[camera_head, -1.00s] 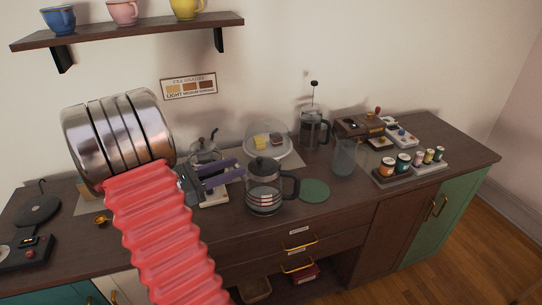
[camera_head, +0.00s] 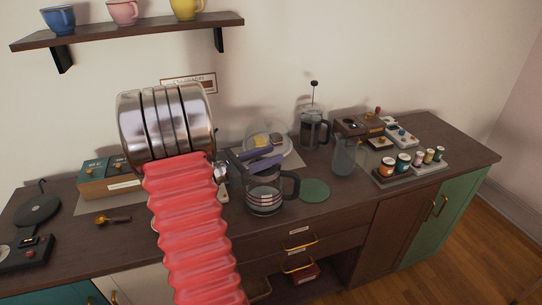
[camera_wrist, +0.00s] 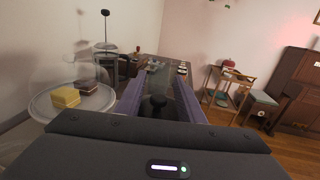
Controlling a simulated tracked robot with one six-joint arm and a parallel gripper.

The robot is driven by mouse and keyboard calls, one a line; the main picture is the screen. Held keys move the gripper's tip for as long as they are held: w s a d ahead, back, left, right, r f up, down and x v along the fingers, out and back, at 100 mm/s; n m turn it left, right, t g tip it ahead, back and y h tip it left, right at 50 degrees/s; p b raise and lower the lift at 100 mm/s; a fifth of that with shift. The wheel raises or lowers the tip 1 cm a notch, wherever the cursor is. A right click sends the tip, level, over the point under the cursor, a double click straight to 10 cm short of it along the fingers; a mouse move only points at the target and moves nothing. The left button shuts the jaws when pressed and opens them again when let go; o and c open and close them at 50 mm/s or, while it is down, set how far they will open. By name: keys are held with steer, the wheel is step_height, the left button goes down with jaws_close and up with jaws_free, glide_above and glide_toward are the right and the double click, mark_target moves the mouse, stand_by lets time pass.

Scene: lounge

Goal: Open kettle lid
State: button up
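The glass kettle (camera_head: 264,200) with a dark handle on its right stands upright near the counter's front edge in the head view. My gripper (camera_head: 276,157) is over its top, with two purple fingers spread apart and mostly hiding the lid. In the wrist view, the dark round lid knob (camera_wrist: 157,103) shows low between the open fingers (camera_wrist: 158,85). The fingers do not visibly close on it. Whether either finger touches the lid is unclear.
A glass-domed plate with cakes (camera_head: 285,147) is behind the kettle. A French press (camera_head: 314,130) and a glass pitcher (camera_head: 344,158) stand to the right. A green round mat (camera_head: 314,190) lies beside the kettle. A wall shelf (camera_head: 130,30) is above left.

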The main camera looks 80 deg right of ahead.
steer(key=shift+s+d, duration=0.3)
steer(key=shift+s, duration=0.1)
jaws_close()
stand_by(0.4)
steer(key=shift+a, duration=0.2)
steer(key=shift+d+r, duration=0.1)
steer(key=shift+d, duration=0.1)
